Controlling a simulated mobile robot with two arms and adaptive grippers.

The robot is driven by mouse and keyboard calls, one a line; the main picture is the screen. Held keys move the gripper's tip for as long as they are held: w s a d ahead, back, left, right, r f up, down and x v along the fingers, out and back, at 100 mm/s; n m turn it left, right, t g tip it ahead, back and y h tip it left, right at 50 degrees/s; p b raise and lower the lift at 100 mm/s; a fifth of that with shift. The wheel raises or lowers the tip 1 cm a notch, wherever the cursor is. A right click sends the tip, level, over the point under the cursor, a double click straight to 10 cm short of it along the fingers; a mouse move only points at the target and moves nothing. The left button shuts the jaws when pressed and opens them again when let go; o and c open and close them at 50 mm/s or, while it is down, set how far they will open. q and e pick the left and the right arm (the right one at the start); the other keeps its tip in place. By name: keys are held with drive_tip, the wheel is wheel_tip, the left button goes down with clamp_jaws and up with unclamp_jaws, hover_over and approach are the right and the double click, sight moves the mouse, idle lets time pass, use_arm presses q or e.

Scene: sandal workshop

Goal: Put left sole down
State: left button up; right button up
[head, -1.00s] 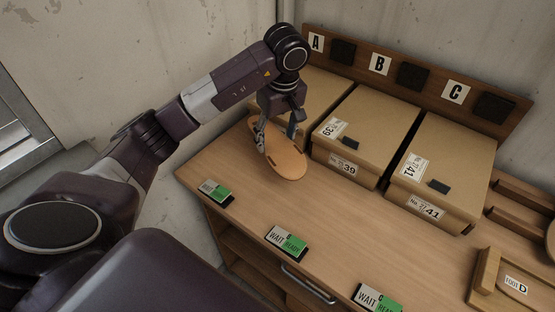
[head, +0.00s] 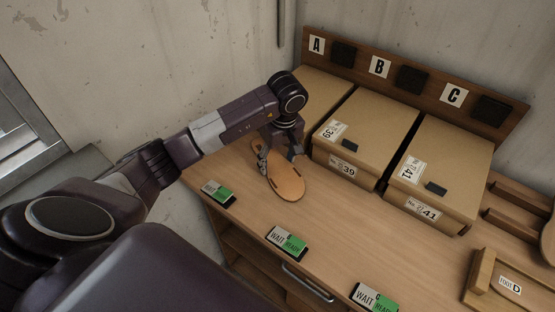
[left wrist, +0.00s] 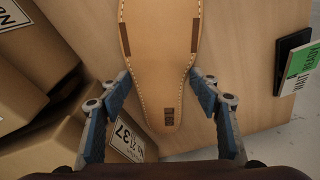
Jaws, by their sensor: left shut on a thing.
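The left sole (head: 287,184) is a tan, elongated sole with stitching along its edge and dark slots. It is low over the left part of the wooden table (head: 326,215), looking nearly flat; I cannot tell whether it touches the top. My left gripper (head: 277,160) is shut on it, with blue-padded fingers at both sides of its narrower end. In the left wrist view the sole (left wrist: 160,60) runs away from between the fingertips (left wrist: 161,84). My right gripper is not in view.
Cardboard boxes marked 39 (head: 365,130) and 41 (head: 442,172) stand right of the sole, and a box marked 37 (left wrist: 122,137) is close by. A board (head: 416,78) lettered A, B, C is behind. WAIT/READY signs (head: 287,243) line the front edge. A wooden tray (head: 483,270) is at right.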

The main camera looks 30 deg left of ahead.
sight(279, 168)
use_arm(q)
drive_tip(key=o, duration=1.3)
drive_tip(key=shift+c, duration=0.2)
drive_tip(key=shift+r, duration=0.15)
drive_tip(key=r, duration=0.2)
drive_tip(key=r+b, duration=0.1)
drive_tip(key=r, duration=0.1)
drive_tip(key=r+b, duration=0.1)
drive_tip(key=r, duration=0.2)
drive_tip(key=shift+s+d, duration=0.15)
drive_tip(key=shift+d, duration=0.25)
drive_tip(key=shift+s+d+r, duration=0.15)
drive_tip(key=shift+d+r, duration=0.05)
drive_tip(key=shift+r, duration=1)
drive_tip(key=shift+s+d+r, duration=0.1)
drive_tip(key=shift+d+r, duration=0.05)
drive_tip(key=shift+r, duration=1.05)
